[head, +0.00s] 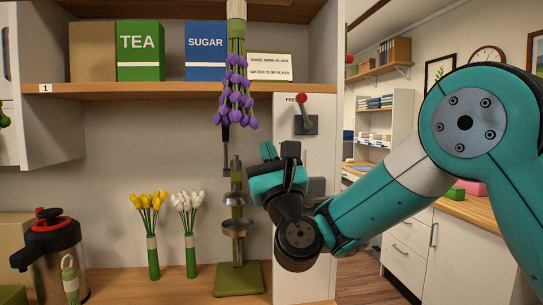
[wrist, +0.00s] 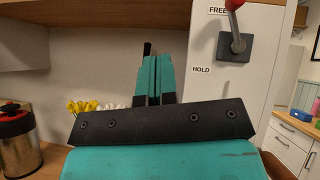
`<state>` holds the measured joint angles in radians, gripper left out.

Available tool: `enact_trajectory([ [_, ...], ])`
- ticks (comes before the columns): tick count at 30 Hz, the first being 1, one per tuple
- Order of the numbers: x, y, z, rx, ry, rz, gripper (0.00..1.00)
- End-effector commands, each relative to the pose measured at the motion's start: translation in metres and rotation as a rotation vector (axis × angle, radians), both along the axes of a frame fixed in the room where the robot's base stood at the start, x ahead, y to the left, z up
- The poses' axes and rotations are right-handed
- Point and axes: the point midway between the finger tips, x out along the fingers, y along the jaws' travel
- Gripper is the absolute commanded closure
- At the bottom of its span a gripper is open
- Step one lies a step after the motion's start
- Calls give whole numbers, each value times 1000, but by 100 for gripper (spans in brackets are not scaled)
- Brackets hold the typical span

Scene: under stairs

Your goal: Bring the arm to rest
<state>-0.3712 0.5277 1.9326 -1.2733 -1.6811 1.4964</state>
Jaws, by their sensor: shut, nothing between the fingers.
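My teal arm reaches in from the right in the head view, bent at the elbow. The red-knobbed lever (head: 303,112) on the panel is apart from my gripper. It also shows in the wrist view (wrist: 236,40), its knob up beside the FREE label, with HOLD lower down.
Purple flowers (head: 236,95) hang heads down above the stand, close to the left of my gripper. Yellow tulips (head: 152,240) and white tulips (head: 188,235) stand on the counter. A shelf (head: 150,90) runs above. A dark-topped pot (head: 52,245) stands at left.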

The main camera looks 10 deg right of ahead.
Motion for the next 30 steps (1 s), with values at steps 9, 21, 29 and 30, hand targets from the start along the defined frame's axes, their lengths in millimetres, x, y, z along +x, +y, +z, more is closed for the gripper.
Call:
enact_trajectory([
  [9,-5,6,5,-74,-14,5,100],
  [21,-103,65,-39,-1308,-319,109,100],
  [29,-194,13,-136,-2097,-624,407,100],
  [30,-209,-1,-150,-2189,-671,481,100],
])
